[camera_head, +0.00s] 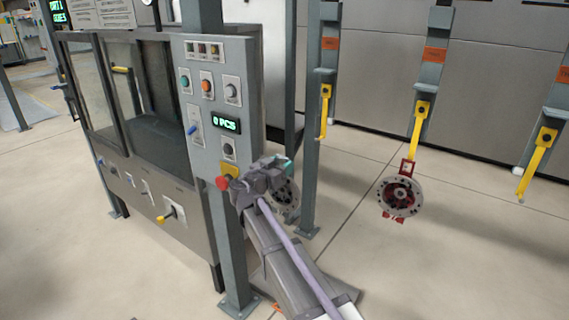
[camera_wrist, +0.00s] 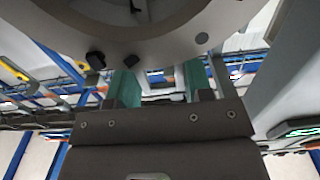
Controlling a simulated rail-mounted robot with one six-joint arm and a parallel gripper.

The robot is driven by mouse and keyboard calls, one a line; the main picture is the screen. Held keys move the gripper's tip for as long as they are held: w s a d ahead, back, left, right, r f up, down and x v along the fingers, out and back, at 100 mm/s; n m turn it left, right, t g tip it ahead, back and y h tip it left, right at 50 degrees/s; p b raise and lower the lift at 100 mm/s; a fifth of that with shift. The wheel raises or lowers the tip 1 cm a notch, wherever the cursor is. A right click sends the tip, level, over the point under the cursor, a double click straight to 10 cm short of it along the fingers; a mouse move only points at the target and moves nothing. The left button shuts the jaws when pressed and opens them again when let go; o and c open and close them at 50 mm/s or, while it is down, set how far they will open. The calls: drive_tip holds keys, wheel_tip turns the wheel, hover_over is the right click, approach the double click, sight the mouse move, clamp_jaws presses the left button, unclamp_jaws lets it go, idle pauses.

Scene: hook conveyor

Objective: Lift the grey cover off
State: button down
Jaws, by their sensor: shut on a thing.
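My gripper (camera_head: 284,166) is beside the post of the control panel, its teal fingertips pointing right. A round grey cover (camera_head: 287,197) with holes hangs at the gripper, partly hidden behind my arm. In the wrist view the teal fingers (camera_wrist: 158,80) are shut on the rim of a large grey ring-shaped part, the cover (camera_wrist: 150,42), which fills the top of the picture. The exact contact is partly hidden. Another grey disc (camera_head: 386,205) with a red centre and red bracket hangs from a yellow hook (camera_head: 418,127) on the right.
A control panel (camera_head: 214,90) with buttons, a red knob (camera_head: 222,183) and a "0 PCS" display stands close left of my gripper. A glass-fronted machine (camera_head: 150,200) is behind it. Empty yellow hooks (camera_head: 325,108) hang on grey hangers. The floor below the hooks is clear.

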drive_tip(key=v, duration=0.7)
drive_tip(key=shift+s+a, duration=0.2)
drive_tip(key=shift+s, duration=0.1)
